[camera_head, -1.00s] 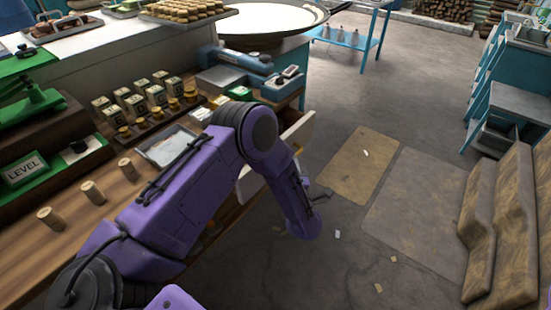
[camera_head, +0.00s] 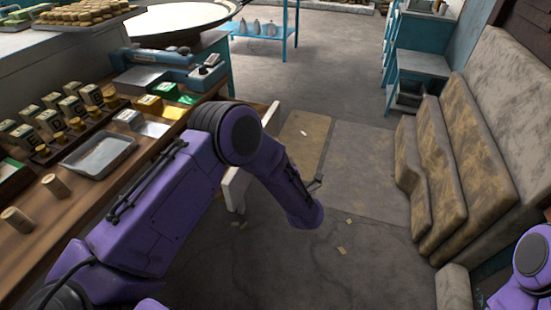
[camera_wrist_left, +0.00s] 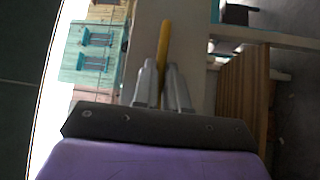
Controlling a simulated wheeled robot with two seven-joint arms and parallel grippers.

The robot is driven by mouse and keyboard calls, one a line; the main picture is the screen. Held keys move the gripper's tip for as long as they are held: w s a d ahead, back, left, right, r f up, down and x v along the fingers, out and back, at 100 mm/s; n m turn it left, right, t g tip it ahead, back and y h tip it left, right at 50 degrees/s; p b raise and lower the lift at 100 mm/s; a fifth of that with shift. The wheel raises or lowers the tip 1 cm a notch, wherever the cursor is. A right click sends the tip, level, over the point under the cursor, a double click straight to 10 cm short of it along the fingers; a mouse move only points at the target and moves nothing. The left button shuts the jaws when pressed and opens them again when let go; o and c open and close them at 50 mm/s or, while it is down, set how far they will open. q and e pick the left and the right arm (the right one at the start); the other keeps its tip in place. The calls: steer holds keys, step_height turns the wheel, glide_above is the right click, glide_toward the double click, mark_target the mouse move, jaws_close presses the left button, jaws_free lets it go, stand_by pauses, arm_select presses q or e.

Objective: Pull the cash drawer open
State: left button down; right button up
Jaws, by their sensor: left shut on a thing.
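The cash drawer's pale front panel (camera_head: 235,188) shows in pieces on both sides of my left arm in the head view. It stands out from the counter's edge, but my arm hides most of the drawer and how far it is open. In the left wrist view, a yellow bar handle (camera_wrist_left: 164,42) runs in front of the pale panel (camera_wrist_left: 190,20). My left gripper (camera_wrist_left: 161,75) is shut on this handle, one grey finger on each side. Its fingers are hidden in the head view. Part of my right arm shows at the lower right; its gripper is out of view.
The wooden counter (camera_head: 95,205) at left carries a metal tray (camera_head: 98,156), small cylinders and several labelled blocks. A brown cushioned bench (camera_head: 480,150) stands at right. The grey floor (camera_head: 345,250) between them is open, with a few paper scraps.

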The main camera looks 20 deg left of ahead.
arm_select(q)
steer(key=c, duration=1.2)
jaws_free()
steer(key=shift+a, duration=0.1)
steer(key=shift+o, duration=0.2)
steer(key=b+v, duration=0.2)
steer(key=v, duration=0.8)
steer(key=shift+d, duration=0.25)
steer(key=shift+s, duration=0.1)
